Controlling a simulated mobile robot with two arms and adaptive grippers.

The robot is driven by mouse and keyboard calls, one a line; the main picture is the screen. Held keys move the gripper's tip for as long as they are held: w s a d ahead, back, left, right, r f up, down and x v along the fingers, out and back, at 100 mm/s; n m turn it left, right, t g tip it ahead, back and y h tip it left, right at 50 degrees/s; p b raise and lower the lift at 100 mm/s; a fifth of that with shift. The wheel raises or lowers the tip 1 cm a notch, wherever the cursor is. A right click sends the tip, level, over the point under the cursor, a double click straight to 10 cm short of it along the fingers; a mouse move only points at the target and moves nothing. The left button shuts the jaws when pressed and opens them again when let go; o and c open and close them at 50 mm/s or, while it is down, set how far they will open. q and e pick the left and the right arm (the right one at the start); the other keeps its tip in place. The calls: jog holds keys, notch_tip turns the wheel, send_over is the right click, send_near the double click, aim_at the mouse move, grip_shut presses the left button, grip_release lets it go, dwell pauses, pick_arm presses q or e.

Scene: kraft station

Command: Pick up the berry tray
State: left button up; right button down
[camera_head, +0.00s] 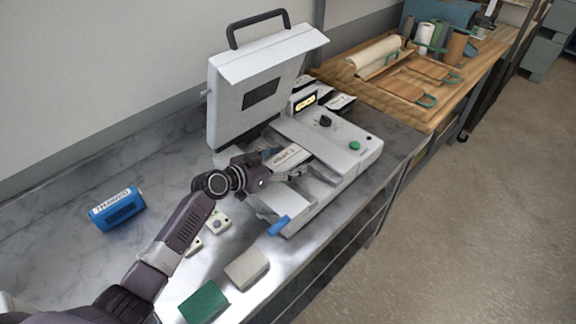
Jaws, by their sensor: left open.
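I cannot make out a berry tray in the head view. My left gripper (296,174) is open and reaches over the lower front part of a grey-white machine (335,137). The machine has a raised lid (262,70) with a dark handle, a green button and a black knob. The gripper's fingers are small in the picture, and I see nothing held between them. The gripper and arm hide part of the machine's bed. My right gripper is not in view.
A blue labelled cylinder (117,209) lies on the grey counter at left. A green block (203,302), a beige block (247,268) and small pale pieces (217,221) lie near the front edge. A blue handle (279,226) sticks out at the machine's front. A wooden table (435,113) stands behind.

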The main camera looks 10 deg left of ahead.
pick_arm(q)
jog(key=shift+w+d+f, duration=0.1)
jog(key=shift+w+d, duration=0.15)
jog(key=shift+w, duration=0.05)
jog(key=shift+s, duration=0.1)
jog(key=shift+c, duration=0.4)
jog(key=c, duration=1.2)
jog(key=shift+c, duration=0.9)
